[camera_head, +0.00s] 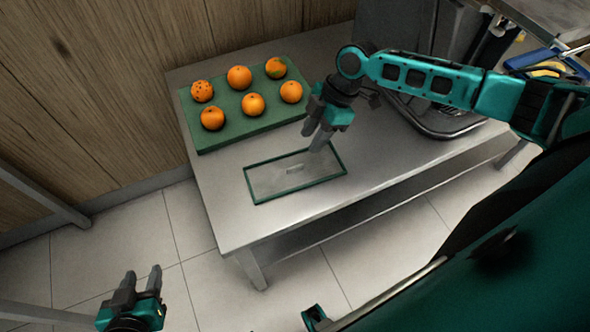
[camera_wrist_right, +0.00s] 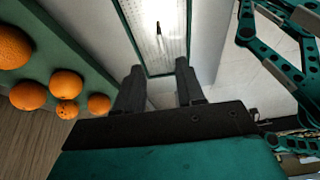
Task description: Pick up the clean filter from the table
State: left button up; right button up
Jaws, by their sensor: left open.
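The clean filter (camera_head: 270,182) is a flat grey rectangle with a dark green frame and a small raised handle in its middle. It lies flat on the metal table (camera_head: 225,212), in front of the orange tray. It also shows at the top of the right wrist view (camera_wrist_right: 146,42), between and beyond my fingers. My right gripper (camera_head: 314,140) is over the filter's far right edge, fingers pointing down; in its wrist view (camera_wrist_right: 159,68) the two fingers stand apart with nothing between them. My left gripper (camera_head: 142,271) is open and empty, low over the floor, away from the table.
A green tray (camera_head: 218,136) with several oranges (camera_head: 239,78) stands at the back left of the table. A dark machine with a metal basin (camera_head: 435,122) is at the right. A wooden wall (camera_head: 90,100) is at the left. The table's front left is bare.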

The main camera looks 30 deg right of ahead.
aim_at(295, 166)
jog(key=x, duration=0.9)
jog(key=shift+s+a+f+b, duration=0.1)
jog(key=shift+a+f+b, duration=0.2)
jog(key=shift+b, duration=0.1)
grip_shut()
